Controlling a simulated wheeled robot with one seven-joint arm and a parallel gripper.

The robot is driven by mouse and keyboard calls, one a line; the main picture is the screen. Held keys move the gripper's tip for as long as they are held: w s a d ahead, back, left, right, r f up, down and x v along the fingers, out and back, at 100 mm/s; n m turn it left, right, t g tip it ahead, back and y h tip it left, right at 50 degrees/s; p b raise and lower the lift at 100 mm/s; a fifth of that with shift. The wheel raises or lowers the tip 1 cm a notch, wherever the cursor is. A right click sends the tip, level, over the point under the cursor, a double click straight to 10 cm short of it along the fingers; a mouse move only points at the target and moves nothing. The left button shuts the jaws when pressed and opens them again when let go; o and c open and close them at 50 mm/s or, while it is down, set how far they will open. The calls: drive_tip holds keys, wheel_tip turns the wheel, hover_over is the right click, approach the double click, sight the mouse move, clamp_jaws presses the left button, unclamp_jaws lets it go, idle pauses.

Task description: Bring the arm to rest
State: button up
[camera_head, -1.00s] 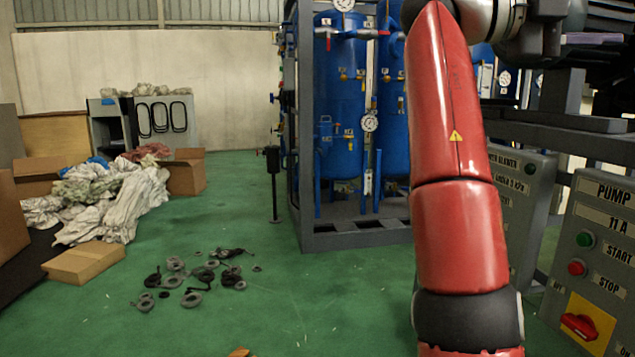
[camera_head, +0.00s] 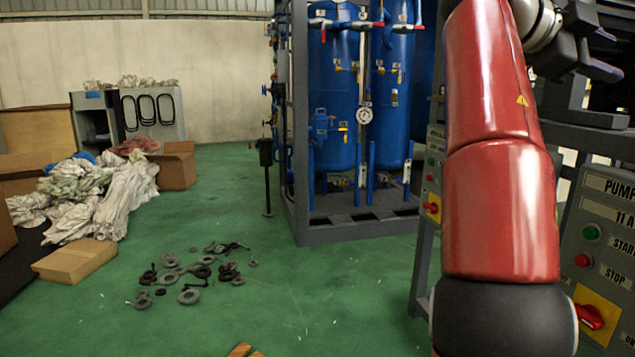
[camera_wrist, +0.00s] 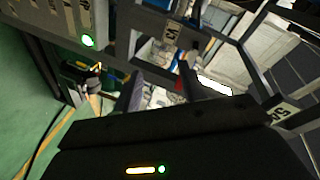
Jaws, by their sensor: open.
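My red arm rises through the right of the head view, bent at the top. My dark gripper (camera_head: 606,54) is at the upper right, beside the upper arm and above the pump panel (camera_head: 615,215). Its jaws are apart, and I see nothing held between them. Part of the wrist and gripper is cut off or dark against the background.
A grey frame with blue tanks (camera_head: 335,95) stands behind my arm. Control panels with switches are close on the right. Several grey rings (camera_head: 190,296) lie on the green floor. Cloth heaps (camera_head: 100,195) and cardboard boxes (camera_head: 75,260) are at the left.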

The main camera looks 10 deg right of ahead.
drive_tip(key=w+a+f+n+t+y+p, duration=0.15)
drive_tip(key=a+f+n+t+y, duration=0.25)
drive_tip(key=f+n, duration=0.45)
drive_tip(key=w+a+f+n+t+y+p, duration=0.1)
drive_tip(key=a+f+n+t+y+p, duration=0.2)
drive_tip(key=f+n, duration=0.55)
drive_tip(key=s+a+f+n+y+p, duration=0.1)
drive_tip(key=s+a+f+n+y, duration=0.3)
drive_tip(key=a+f, duration=0.7)
drive_tip(key=s+a+f+n+y+p, duration=0.1)
drive_tip(key=s+a+f+n+y, duration=0.3)
drive_tip(key=s+a+f+n, duration=0.5)
drive_tip(key=a+f, duration=0.3)
drive_tip(key=shift+a+f+n, duration=0.2)
drive_tip(key=shift+n, duration=0.1)
